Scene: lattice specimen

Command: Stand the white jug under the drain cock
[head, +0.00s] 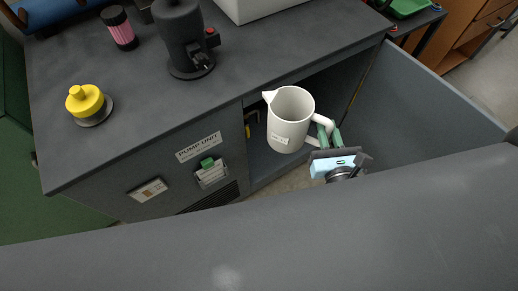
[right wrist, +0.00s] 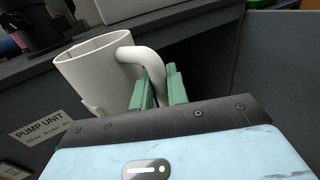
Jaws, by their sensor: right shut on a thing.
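The white jug (head: 288,122) is in the air in front of the open bay of the pump unit, roughly upright, its mouth up and spout to the left. My right gripper (head: 328,137) is shut on its handle with green fingers; the jug also shows in the right wrist view (right wrist: 98,72), with the fingers (right wrist: 158,88) across the handle. Inside the bay, left of the jug, a small yellow and dark fitting (head: 251,122) is partly visible; I cannot tell whether it is the drain cock. The jug hides part of the bay. My left gripper is not in view.
The pump unit's dark top (head: 135,100) carries a black vessel with a red knob (head: 183,40), a yellow-capped part (head: 86,101) and a pink-banded cylinder (head: 120,28). A grey panel (head: 425,100) stands right of the bay. Floor shows below the jug.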

